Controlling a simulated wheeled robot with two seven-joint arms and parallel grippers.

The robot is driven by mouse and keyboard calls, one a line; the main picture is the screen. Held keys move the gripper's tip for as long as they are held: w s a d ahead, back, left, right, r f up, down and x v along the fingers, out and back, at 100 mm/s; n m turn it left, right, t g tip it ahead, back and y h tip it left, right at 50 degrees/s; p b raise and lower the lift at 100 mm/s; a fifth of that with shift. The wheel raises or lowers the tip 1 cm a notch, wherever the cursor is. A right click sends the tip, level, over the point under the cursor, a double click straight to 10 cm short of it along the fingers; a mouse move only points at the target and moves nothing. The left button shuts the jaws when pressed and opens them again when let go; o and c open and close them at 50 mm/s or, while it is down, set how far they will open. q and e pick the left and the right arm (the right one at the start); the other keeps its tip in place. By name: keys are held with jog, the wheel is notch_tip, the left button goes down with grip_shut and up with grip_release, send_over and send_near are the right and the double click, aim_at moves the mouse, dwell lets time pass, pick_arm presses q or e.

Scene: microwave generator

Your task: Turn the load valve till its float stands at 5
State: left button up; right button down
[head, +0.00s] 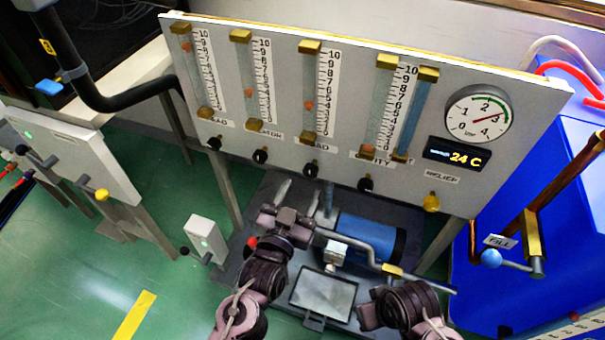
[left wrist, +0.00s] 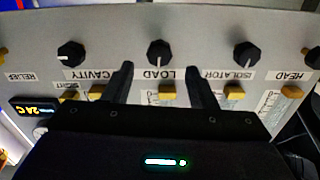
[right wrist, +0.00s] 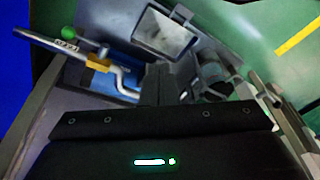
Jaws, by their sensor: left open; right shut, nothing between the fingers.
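The load valve is a black knob (head: 310,169) under the third tube from the left on the panel. In the left wrist view, which is upside down, the LOAD knob (left wrist: 160,52) shows a white pointer line. The load tube's orange float (head: 309,105) stands near the middle of its scale, around 4 to 5; the exact mark is hard to read. My left gripper (head: 305,195) is open, its fingers spread either side of the load knob's line and short of it, not touching. My right gripper (right wrist: 155,80) is shut and empty, low over the bench equipment.
Beside the load knob are the isolator knob (head: 260,156) and the cavity knob (head: 366,185). The yellow relief knob (head: 431,202) is further right. A blue cylinder (head: 370,240) and pipework stand below the panel. A blue tank (head: 550,230) is at the right.

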aim_at(309, 175)
pick_arm(q)
jog(key=b+x, duration=0.1)
jog(key=x, duration=0.6)
pick_arm(e)
jog(key=shift+w+a+f+t+y, duration=0.2)
jog(key=shift+w+a+t+y, duration=0.15)
jog(key=shift+a+t, duration=0.25)
pick_arm(q)
jog(key=shift+c, duration=0.4)
jog(key=c, duration=0.9)
jog(key=n+p, duration=0.2)
jog(key=shift+r+p, duration=0.1)
jog(key=shift+p, duration=0.3)
pick_arm(e)
jog(key=d, duration=0.1)
jog(key=s+d+g, duration=0.1)
jog(key=d+r+g+h, duration=0.1)
jog(key=shift+s, duration=0.25)
